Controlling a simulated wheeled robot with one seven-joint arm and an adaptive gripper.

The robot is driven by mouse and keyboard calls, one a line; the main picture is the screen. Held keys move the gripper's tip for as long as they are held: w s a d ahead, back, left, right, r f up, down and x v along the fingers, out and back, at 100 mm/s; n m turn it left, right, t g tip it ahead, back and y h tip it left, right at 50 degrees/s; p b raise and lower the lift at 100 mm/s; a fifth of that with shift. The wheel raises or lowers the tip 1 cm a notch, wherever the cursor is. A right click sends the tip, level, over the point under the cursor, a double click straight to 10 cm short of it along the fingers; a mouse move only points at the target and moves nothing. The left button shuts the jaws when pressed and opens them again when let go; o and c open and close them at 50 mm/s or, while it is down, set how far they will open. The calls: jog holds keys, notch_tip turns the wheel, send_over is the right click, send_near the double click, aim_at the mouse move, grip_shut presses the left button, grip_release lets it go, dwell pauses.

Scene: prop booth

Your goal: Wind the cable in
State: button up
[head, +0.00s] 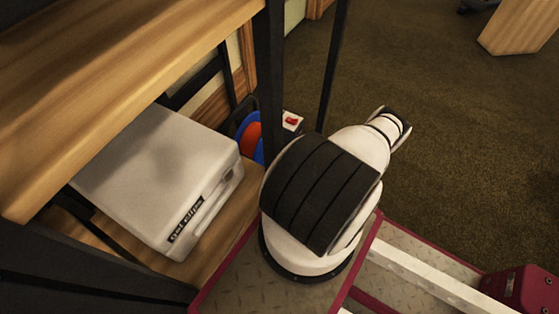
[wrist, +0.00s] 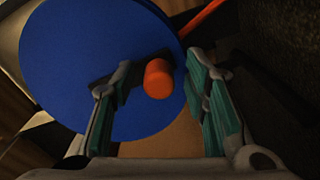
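The cable reel has a blue disc (wrist: 90,50) that fills the left and middle of the wrist view. An orange knob (wrist: 158,78) sticks out from it. My gripper (wrist: 157,76) is open, with one finger on each side of the knob and a gap visible on both sides. An orange cable (wrist: 205,16) runs off at the top right of the disc. In the head view the reel's blue side (head: 259,152) and orange wound cable (head: 253,136) show behind a black post, partly hidden. My gripper is hidden in the head view.
A pale case (head: 155,175) lies on a wooden shelf left of the reel, under an upper wooden board (head: 110,70). Black posts (head: 273,80) stand close to the reel. A small box with a red switch (head: 291,121) is beside it. Carpet (head: 450,150) to the right is open.

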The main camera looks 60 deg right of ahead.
jog(key=shift+s, duration=0.1)
jog(key=s, duration=0.7)
jog(key=shift+s+d, duration=0.15)
jog(key=shift+d, duration=0.15)
